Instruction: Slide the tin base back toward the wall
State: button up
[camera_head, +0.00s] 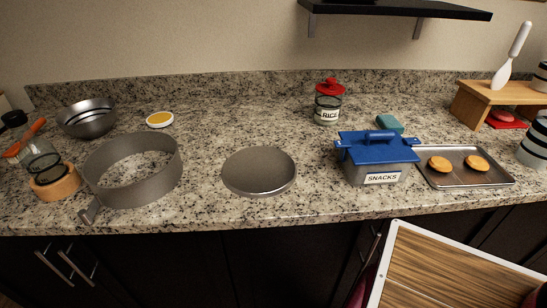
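The tin base (259,171) is a flat round grey metal disc. It lies on the speckled granite counter, near the middle of the head camera view, with bare counter between it and the front edge. A grey springform ring (150,187) with a latch at its front left stands on the counter to the left, apart from the base. The wall (180,35) rises behind a low granite backsplash (230,84). My gripper is not in view.
Bare counter (235,120) lies behind the base. A rice jar (328,104) stands back right; a blue-lidded snacks box (378,160) stands right, beside a tray (462,183) with two biscuits. A steel bowl (87,118) and small yellow-topped dish (160,120) sit back left.

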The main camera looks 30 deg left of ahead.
aim_at(256, 172)
jog(key=u, duration=0.4)
jog(key=j+u, duration=0.1)
jog(key=u, duration=0.35)
jog(key=j+u, duration=0.1)
jog(key=u, duration=0.75)
jog(key=k+l+u, duration=0.1)
jog(key=l+u, duration=0.25)
jog(key=k+l+u, duration=0.2)
jog(key=l+u, duration=0.15)
jog(key=k+l+u, duration=0.45)
jog(key=l+u, duration=0.2)
